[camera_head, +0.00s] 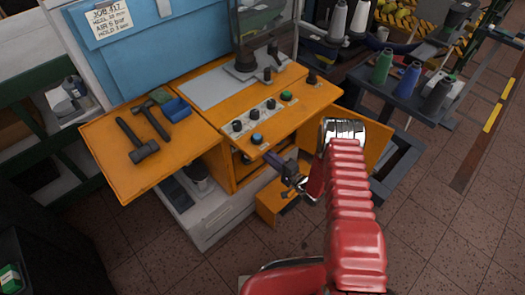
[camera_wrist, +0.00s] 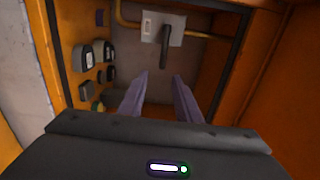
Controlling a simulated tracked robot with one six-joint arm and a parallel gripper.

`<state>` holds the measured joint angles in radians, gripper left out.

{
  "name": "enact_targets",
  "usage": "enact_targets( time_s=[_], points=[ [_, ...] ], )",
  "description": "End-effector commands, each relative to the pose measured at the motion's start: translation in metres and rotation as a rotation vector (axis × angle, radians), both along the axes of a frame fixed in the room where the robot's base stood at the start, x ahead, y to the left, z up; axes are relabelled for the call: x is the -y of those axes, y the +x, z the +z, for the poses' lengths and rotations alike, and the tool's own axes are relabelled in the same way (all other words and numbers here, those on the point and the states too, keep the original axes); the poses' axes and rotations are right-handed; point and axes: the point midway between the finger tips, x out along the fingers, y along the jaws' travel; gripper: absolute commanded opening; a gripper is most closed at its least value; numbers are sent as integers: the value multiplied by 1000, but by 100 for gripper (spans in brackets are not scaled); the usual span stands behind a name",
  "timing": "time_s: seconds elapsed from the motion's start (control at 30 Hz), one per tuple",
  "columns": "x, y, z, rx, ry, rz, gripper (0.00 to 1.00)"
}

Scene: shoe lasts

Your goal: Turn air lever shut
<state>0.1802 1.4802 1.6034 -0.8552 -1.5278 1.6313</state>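The air lever (camera_wrist: 165,47) shows in the wrist view as a dark handle pointing down from a pale plate (camera_wrist: 176,24) on a yellow pipe (camera_wrist: 205,36), inside the orange cabinet (camera_wrist: 283,50). My gripper (camera_wrist: 161,76) is open and empty, with its two grey-purple fingers pointing into the cabinet. The lever's lower end stands above the gap between the fingertips in the picture, and no contact shows. In the head view my gripper (camera_head: 274,160) is at the front of the machine, below the orange control panel (camera_head: 250,112); the lever is hidden there.
Gauge-like dark fittings (camera_wrist: 84,57) line the cabinet's left wall. The open orange door (camera_head: 366,140) stands right of my arm. A cart with thread cones (camera_head: 408,80) stands at the right.

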Motion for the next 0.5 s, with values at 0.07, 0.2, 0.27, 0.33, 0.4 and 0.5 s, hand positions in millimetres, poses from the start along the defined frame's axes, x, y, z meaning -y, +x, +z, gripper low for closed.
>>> enact_targets(
  time_s=[0.07, 0.2, 0.27, 0.33, 0.4, 0.5],
  points=[
    [4, -4, 0, 0, 0, -2, 31],
    [5, -6, 0, 1, 1, -1, 31],
    [5, -6, 0, 1, 1, -1, 31],
    [5, -6, 0, 1, 1, -1, 31],
    [6, -6, 0, 1, 1, -2, 31],
    [6, -6, 0, 1, 1, -2, 31]
  ],
)
